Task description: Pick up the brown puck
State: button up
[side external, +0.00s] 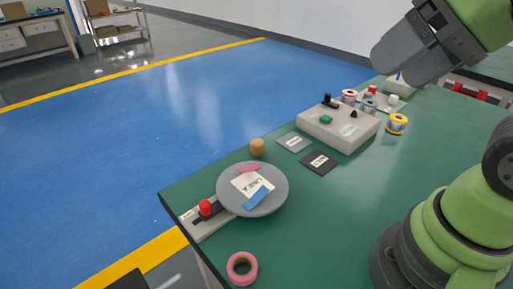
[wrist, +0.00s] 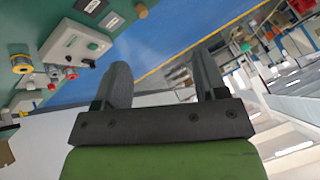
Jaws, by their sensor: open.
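The brown puck (side external: 257,147) is a small tan cylinder standing on the green table near its far left edge, just behind a round grey disc. It also shows in the wrist view (wrist: 142,11) at the top, beyond the fingers. My gripper (side external: 392,62) is raised high at the upper right in the side view, well away from the puck. In the wrist view the two fingers of my gripper (wrist: 160,85) are spread apart with nothing between them.
The round grey disc (side external: 232,200) carries a pink, a blue and a white label. A grey control box (side external: 338,131) stands right of the puck, with two flat cards (side external: 319,162) between. Several spools stand behind it. A pink tape roll (side external: 242,268) lies near the front.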

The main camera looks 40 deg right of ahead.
jog(key=n+g, duration=0.3)
jog(key=n, duration=0.6)
send_over(259, 142)
jog(key=s, duration=0.2)
jog(key=f, duration=2.4)
jog(key=shift+d+f, duration=0.25)
jog(key=shift+d, duration=0.05)
jog(key=shift+d+x, duration=0.2)
jog(key=shift+x, duration=2.8)
jog(key=shift+w, duration=0.15)
jog(key=shift+c, duration=0.2)
jog(key=c, duration=1)
